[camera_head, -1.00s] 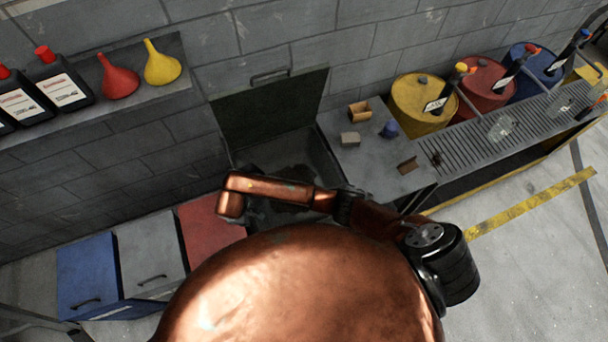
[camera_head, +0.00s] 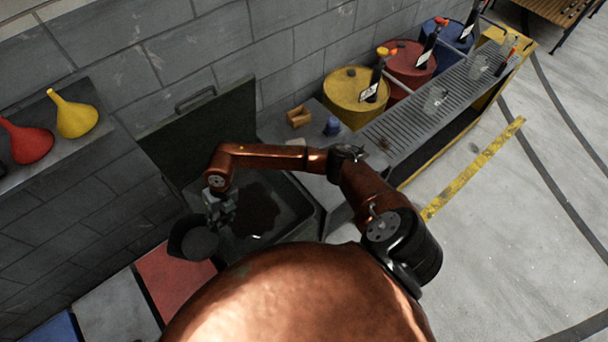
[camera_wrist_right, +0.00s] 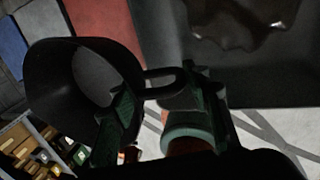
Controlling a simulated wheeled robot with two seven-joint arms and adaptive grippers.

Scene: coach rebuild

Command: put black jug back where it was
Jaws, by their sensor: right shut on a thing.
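The black jug (camera_head: 180,236) hangs from my right gripper (camera_head: 220,208) in the head view, at the left front corner of the open dark basin (camera_head: 300,222) and near the red lid. In the right wrist view the jug (camera_wrist_right: 55,62) shows its wide, dark mouth, and its inside looks empty. My right gripper (camera_wrist_right: 157,92) is shut on the jug's handle, with the fingers on either side of it. A dark wet patch (camera_head: 250,210) lies in the basin. My left gripper is not in view.
A raised dark lid (camera_head: 205,130) stands behind the basin. Red (camera_head: 172,280) and grey (camera_head: 112,312) lids lie at front left. A grey worktop (camera_head: 285,125) with small items and a yellow drum (camera_head: 352,97) stand right. A wall shelf holds red and yellow (camera_head: 74,118) funnels.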

